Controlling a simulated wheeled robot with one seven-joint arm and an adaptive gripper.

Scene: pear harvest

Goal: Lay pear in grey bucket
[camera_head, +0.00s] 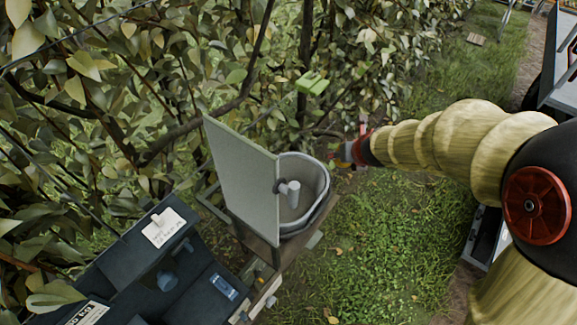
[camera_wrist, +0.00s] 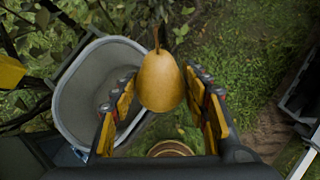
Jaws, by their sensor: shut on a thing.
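A yellow-brown pear (camera_wrist: 160,84) hangs stem up between my fingers in the wrist view. My gripper (camera_wrist: 160,92) is shut on it, with yellow pads at both sides. The grey bucket (camera_wrist: 72,78) is at the left of the wrist view, partly behind the left finger, and the pear appears just right of its rim. In the head view the bucket (camera_head: 316,176) is partly hidden by an upright grey panel. My gripper (camera_head: 350,152) is small there, right of the bucket's rim; the pear cannot be made out.
The upright panel (camera_head: 243,180) stands left of the bucket. A dark bin (camera_head: 150,265) with labels is at the lower left. Leafy branches (camera_head: 200,70) crowd behind the bucket. Open grass (camera_head: 390,240) lies at the right. A round brown thing (camera_wrist: 170,149) is below the gripper in the wrist view.

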